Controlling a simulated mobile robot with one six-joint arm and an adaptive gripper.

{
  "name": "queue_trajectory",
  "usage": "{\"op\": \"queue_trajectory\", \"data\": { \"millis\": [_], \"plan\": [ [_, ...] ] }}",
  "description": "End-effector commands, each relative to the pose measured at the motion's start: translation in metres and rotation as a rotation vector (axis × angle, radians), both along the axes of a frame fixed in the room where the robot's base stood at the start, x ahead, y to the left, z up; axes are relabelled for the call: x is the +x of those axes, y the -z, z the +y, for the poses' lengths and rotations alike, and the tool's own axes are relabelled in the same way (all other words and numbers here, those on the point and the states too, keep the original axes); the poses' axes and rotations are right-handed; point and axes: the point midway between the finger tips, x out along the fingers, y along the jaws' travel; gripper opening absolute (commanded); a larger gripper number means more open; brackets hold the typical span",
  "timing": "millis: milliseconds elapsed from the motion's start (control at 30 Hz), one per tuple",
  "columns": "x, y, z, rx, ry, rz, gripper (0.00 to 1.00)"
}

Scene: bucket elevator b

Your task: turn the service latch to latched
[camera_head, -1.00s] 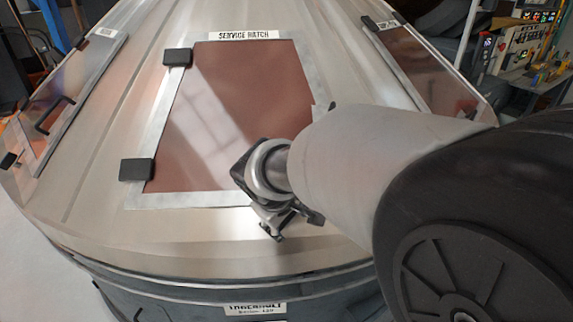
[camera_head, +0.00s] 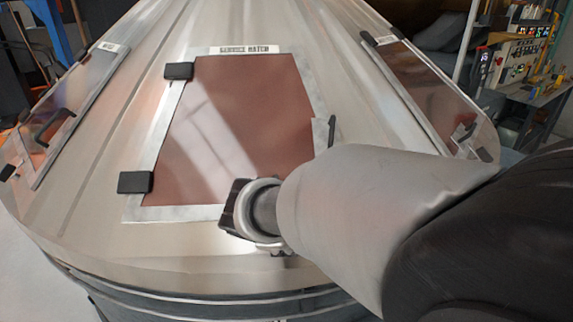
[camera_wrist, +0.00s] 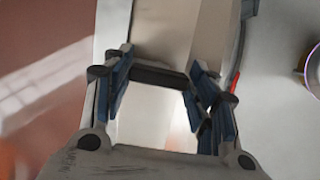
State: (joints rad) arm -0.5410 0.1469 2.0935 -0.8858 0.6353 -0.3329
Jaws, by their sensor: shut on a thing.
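The service hatch (camera_head: 235,130) is a reddish-brown panel in a pale metal frame on the cone. My gripper (camera_wrist: 160,73) is at the hatch's lower right; in the head view it is mostly hidden behind my own wrist. In the wrist view its blue-padded fingers stand on either side of a short dark bar (camera_wrist: 160,76), which I take for the service latch. The grip is shut on it. A beige plate (camera_wrist: 183,30) lies beyond, with a red mark (camera_wrist: 234,83) to the right. The latch's exact angle cannot be told.
Two black hinges (camera_head: 179,71) sit on the hatch's left side. A black upright part (camera_head: 332,131) stands at its right edge, close to my arm. Other panels with handles are at left (camera_head: 75,115) and right (camera_head: 425,95). A cluttered workbench (camera_head: 530,85) stands back right.

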Motion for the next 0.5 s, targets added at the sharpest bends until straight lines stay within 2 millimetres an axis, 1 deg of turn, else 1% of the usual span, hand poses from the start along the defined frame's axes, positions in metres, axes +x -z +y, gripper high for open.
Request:
{"op": "queue_trajectory", "data": {
  "millis": [200, 500],
  "plan": [
    [0.0, 0.0, 0.0002, -0.023, -0.034, -0.002, 0.29],
    [0.0001, -0.0003, 0.0001, -0.028, -0.041, -0.003, 0.29]
  ]
}}
